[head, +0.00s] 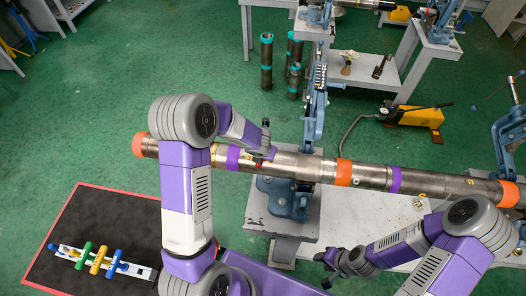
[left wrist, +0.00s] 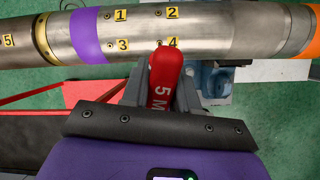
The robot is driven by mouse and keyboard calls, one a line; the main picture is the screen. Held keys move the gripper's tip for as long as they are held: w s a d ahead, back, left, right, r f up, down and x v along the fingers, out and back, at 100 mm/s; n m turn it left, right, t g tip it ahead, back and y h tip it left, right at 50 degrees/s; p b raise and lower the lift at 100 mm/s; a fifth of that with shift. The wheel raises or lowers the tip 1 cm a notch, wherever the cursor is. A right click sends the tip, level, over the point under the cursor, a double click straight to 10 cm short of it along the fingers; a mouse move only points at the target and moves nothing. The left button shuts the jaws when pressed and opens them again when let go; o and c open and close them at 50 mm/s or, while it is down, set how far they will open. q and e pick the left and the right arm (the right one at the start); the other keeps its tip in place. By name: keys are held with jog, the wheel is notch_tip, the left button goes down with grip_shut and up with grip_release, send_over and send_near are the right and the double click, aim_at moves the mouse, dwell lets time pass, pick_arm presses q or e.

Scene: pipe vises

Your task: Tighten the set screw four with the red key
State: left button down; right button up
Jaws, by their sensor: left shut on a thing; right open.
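The steel pipe (head: 290,162) lies across the vises and fills the top of the left wrist view (left wrist: 215,35). Four yellow labels mark small set screws right of a purple band; the label for set screw four (left wrist: 173,43) is at the lower right. My left gripper (head: 264,152) is at the pipe's near side, shut on the red key (left wrist: 164,78), whose handle points up in the left wrist view. The key's top end is right at set screw four and hides part of it; I cannot tell whether its tip is seated. My right gripper (head: 335,268) is open and empty, low and away from the pipe.
A dark mat (head: 60,240) with a red edge holds a rack with green (head: 84,250), yellow (head: 99,260) and blue (head: 113,262) keys. A blue vise (head: 289,200) supports the pipe. A yellow pump (head: 415,116) stands behind on the floor.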

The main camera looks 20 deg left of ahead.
pick_arm(q)
jog(key=shift+f, duration=0.1)
jog(key=m+p, duration=0.2)
jog(key=shift+s+r+m, duration=0.1)
jog(key=shift+r+m, duration=0.1)
jog(key=shift+m, duration=0.2)
jog(key=m+p, duration=0.1)
jog(key=m, duration=0.1)
jog(key=shift+d+f+m, duration=0.1)
jog(key=shift+m, duration=0.2)
jog(key=shift+f+m, duration=0.1)
jog(key=shift+m, duration=0.2)
jog(key=shift+r+p, duration=0.35)
jog(key=shift+r, duration=0.1)
jog(key=shift+s+r, duration=0.1)
jog(key=shift+r, duration=0.05)
